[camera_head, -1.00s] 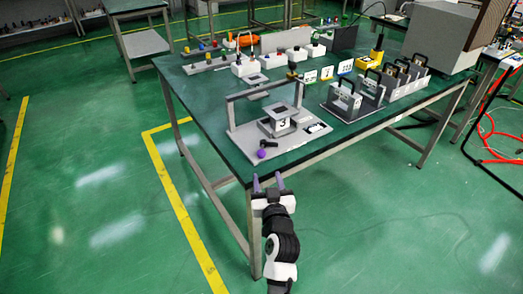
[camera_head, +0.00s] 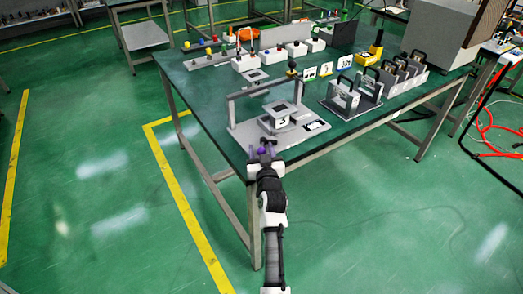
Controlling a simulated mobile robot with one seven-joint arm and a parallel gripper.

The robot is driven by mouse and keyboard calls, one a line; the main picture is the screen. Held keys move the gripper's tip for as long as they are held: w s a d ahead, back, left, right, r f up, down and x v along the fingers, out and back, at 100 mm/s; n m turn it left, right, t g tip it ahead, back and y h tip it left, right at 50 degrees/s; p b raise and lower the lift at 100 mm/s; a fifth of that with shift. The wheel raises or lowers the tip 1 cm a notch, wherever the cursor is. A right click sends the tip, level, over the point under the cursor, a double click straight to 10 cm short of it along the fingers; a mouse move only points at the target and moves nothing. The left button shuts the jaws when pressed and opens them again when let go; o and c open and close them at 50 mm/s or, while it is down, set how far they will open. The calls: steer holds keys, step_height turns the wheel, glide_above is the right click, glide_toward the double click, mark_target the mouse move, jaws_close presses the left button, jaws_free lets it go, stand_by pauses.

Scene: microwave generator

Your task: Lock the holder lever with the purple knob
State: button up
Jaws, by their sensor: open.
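The purple knob (camera_head: 263,150) of the holder lever shows as a small patch between my fingers at the near left corner of the holder. The rest of the lever is mostly hidden by my gripper. The grey holder (camera_head: 240,135) stands at the table's near corner, with a raised bar and a block marked 3 (camera_head: 281,116) on it. My gripper (camera_head: 263,153) is open, with its fingers around or just beside the knob; I cannot tell whether they touch it.
The green table (camera_head: 215,92) has metal legs. A second holder with black handles (camera_head: 350,98) stands to the right, with a row of similar units behind it. White boxes and small coloured parts line the back. The floor to the left is clear.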

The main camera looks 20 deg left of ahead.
steer(key=c, duration=0.9)
steer(key=b, duration=0.3)
steer(key=shift+w+d+f+y, duration=0.1)
steer(key=shift+d+f+y, duration=0.1)
steer(key=shift+f+y, duration=0.1)
steer(key=b, duration=0.2)
steer(key=shift+d+n+g+y+b, duration=0.15)
steer(key=shift+n+g+y+b, duration=0.15)
steer(key=shift+n, duration=0.1)
steer(key=shift+w+d+n+y+b, duration=0.15)
steer(key=shift+n+y+b, duration=0.2)
steer(key=shift+b, duration=0.9)
steer(key=shift+g+b, duration=0.3)
steer(key=shift+b, duration=0.3)
steer(key=n+g+y+b, duration=0.1)
steer(key=b, duration=0.2)
steer(key=d+n+g+y+b, duration=0.1)
steer(key=y+b, duration=0.1)
steer(key=b, duration=0.2)
steer(key=shift+w+n+g, duration=0.2)
steer(key=shift+n+g, duration=0.05)
steer(key=shift+g, duration=0.05)
steer(key=shift+r+n+g+y+b, duration=0.3)
steer(key=shift+n+g+y+b, duration=0.25)
steer(key=shift+b, duration=0.45)
steer(key=shift+d, duration=0.1)
steer(key=o, duration=0.9)
